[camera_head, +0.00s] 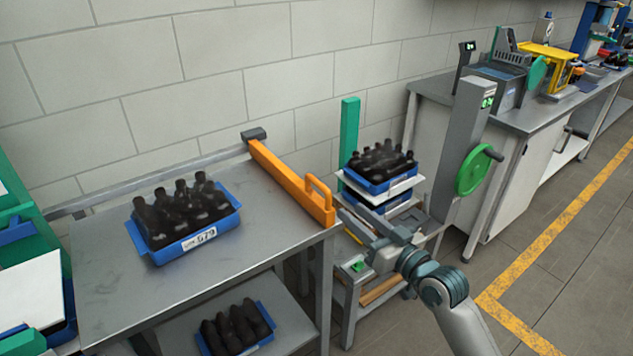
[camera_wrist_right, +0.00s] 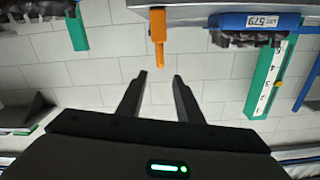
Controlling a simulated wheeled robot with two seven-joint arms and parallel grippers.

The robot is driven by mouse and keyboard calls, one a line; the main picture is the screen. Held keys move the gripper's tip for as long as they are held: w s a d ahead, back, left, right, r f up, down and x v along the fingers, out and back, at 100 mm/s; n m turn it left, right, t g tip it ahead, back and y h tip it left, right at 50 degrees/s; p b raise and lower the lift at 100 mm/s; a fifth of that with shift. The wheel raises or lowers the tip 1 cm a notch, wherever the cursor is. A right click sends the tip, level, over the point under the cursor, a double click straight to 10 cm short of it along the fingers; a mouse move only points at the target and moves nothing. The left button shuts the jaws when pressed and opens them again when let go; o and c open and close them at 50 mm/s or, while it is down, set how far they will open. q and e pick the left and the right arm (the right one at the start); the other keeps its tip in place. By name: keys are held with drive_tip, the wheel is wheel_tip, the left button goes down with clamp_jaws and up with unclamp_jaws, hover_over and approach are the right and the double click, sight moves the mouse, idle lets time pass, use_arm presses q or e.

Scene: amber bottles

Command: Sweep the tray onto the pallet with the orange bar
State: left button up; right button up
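The blue tray (camera_head: 190,247), labelled 579 and filled with dark bottles (camera_head: 183,212), sits on the steel table (camera_head: 110,285), left of the orange bar. The orange bar (camera_head: 285,180) has a handle (camera_head: 319,192) and lies across the table's right end, on a rail at the back. The bar and the tray also show upside down in the right wrist view, the bar (camera_wrist_right: 157,26) and the tray (camera_wrist_right: 240,20). My right gripper (camera_head: 348,222) is open and empty, just right of the handle and apart from it. My left gripper is out of view.
Right of the table, a stack with a blue tray of bottles (camera_head: 380,181) and white sheets stands by a green post (camera_head: 349,130). A grey column with a green handwheel (camera_head: 472,171) stands beside it. Another bottle tray (camera_head: 262,313) is on the lower shelf.

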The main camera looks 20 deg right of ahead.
drive_tip(key=p, duration=0.1)
approach(312, 178)
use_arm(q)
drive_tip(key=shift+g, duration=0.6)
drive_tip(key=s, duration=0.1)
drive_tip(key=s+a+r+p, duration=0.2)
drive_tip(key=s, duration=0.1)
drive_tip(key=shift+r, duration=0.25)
use_arm(e)
drive_tip(key=x, duration=0.8)
drive_tip(key=shift+w+d+f, duration=0.15)
drive_tip(key=shift+w+f, duration=0.2)
drive_tip(key=shift+f, duration=0.05)
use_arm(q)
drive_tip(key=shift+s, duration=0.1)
use_arm(e)
clamp_jaws()
